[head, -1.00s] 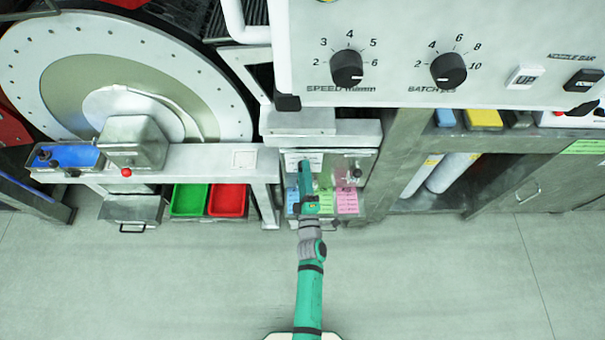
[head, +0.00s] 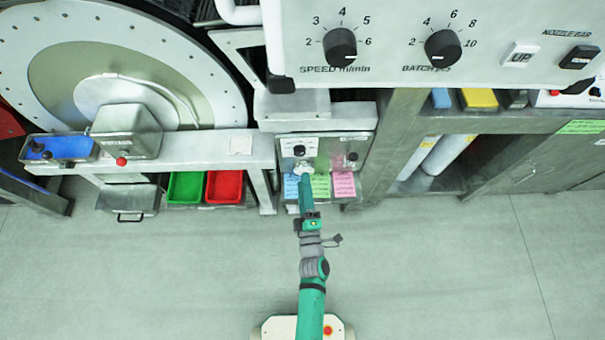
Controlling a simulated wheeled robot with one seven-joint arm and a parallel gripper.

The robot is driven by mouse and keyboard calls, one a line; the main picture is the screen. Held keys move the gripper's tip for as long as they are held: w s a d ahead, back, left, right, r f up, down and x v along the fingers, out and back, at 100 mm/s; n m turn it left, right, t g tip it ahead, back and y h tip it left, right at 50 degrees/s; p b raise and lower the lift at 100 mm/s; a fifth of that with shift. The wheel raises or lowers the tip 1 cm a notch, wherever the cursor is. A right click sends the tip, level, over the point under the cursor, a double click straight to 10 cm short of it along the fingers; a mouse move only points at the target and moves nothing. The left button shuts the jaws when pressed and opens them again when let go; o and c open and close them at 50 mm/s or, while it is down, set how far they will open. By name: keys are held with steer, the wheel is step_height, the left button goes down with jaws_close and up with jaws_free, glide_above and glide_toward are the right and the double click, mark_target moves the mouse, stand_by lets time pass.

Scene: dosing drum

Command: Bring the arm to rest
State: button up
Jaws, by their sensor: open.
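My green arm (head: 312,290) reaches up from the bottom middle of the head view toward a small control panel (head: 325,145). My gripper (head: 303,170) is at the arm's far end, just below the panel's left black knob (head: 300,150) in the picture. It is small and partly hidden by the wrist, but it appears open and empty. It overlaps the coloured notes below the panel; whether it touches anything cannot be told. The left knob is in clear view, apart from the gripper in the picture.
Blue, green and pink notes (head: 343,184) hang below the panel. A large drum (head: 60,75) and green and red trays (head: 224,187) are at left. A big panel with speed and batch knobs (head: 443,49) overhangs at upper right. The floor (head: 430,270) is clear.

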steer(key=shift+s, duration=0.5)
steer(key=shift+w, duration=0.1)
steer(key=s+r+m+g, duration=0.1)
steer(key=s+r+m, duration=0.3)
steer(key=s, duration=0.5)
steer(key=s+a+r+m+g+h, duration=0.1)
steer(key=s+r+m, duration=0.4)
steer(key=s+m, duration=0.2)
steer(key=s+r+m+g, duration=0.1)
steer(key=s+r+m, duration=0.4)
steer(key=s, duration=0.6)
steer(key=shift+a+g+h, duration=0.3)
steer(key=shift+a, duration=0.05)
steer(key=shift+s+r+m, duration=0.15)
steer(key=shift+r+m, duration=0.2)
steer(key=shift+m, duration=0.05)
steer(key=c, duration=0.5)
steer(key=shift+d, duration=0.15)
